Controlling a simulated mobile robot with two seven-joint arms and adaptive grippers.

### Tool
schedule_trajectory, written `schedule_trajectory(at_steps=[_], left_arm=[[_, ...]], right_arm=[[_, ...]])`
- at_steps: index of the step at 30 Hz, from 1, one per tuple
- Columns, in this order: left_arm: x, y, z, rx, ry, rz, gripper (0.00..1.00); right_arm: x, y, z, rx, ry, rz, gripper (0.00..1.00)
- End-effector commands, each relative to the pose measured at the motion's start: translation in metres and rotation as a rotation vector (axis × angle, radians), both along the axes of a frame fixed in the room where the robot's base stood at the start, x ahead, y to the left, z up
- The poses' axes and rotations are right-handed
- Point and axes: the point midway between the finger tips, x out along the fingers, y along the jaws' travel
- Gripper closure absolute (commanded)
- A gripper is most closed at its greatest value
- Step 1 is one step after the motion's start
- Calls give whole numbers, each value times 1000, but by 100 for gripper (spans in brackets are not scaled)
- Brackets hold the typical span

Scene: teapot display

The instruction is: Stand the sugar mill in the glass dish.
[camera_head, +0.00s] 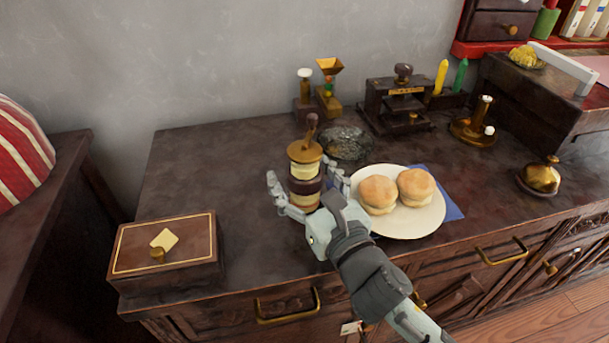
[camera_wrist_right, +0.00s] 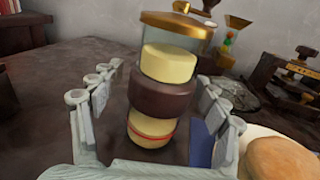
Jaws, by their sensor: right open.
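The sugar mill (camera_head: 305,172), a banded cream and dark brown cylinder with a brass lid and a knobbed top, stands upright on the dark cabinet top. My right gripper (camera_head: 301,180) is open, with its fingers on either side of the mill's body. In the right wrist view the mill (camera_wrist_right: 165,85) stands between the spread fingers (camera_wrist_right: 160,95), with a gap at the left. The glass dish (camera_head: 347,143), dark-looking and patterned, sits just behind and right of the mill; it also shows in the right wrist view (camera_wrist_right: 233,94). My left gripper is not in view.
A white plate (camera_head: 425,226) with two buns on a blue napkin lies close right of my right gripper. A wooden box (camera_head: 165,250) stands at the front left. Behind the dish stand a funnel-topped grinder (camera_head: 329,88) and a dark press (camera_head: 396,105).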

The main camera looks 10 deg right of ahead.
Motion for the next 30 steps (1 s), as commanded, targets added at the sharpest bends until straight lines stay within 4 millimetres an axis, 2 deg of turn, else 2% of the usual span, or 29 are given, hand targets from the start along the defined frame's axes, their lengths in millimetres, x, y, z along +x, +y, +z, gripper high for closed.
schedule_trajectory(at_steps=[4,13,30], left_arm=[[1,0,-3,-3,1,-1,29],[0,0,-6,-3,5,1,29],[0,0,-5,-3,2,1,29]], right_arm=[[19,4,1,0,-2,0,25],[23,5,-1,0,1,1,25],[23,5,0,0,1,0,96]])
